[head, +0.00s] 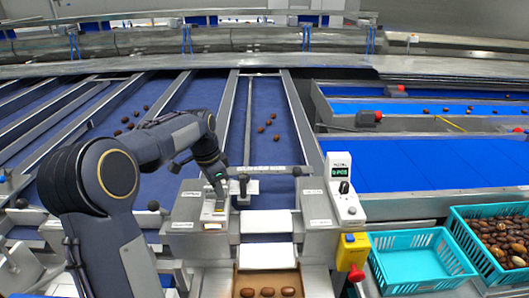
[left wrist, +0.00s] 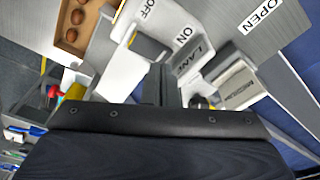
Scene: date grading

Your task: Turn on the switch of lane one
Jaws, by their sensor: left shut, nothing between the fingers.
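The lane switch (head: 213,210) sits on the grey housing at the foot of the middle blue lane. In the left wrist view its white plate (left wrist: 122,28) carries the words OFF and ON, with a grey block (left wrist: 148,47) near them. A label beside it starts with LANE (left wrist: 194,60); its number is not readable. My left gripper (head: 220,188) is shut and empty, pointing down just above the switch. Its fingertips (left wrist: 160,82) lie close to the ON side; I cannot tell whether they touch. The switch's position is unclear. My right gripper is out of view.
A box with a green display (head: 340,185) and a yellow box with a red knob (head: 354,252) stand to the right. A teal empty crate (head: 412,243) and a crate of dates (head: 460,228) are farther right. A tray (head: 240,280) holds three dates.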

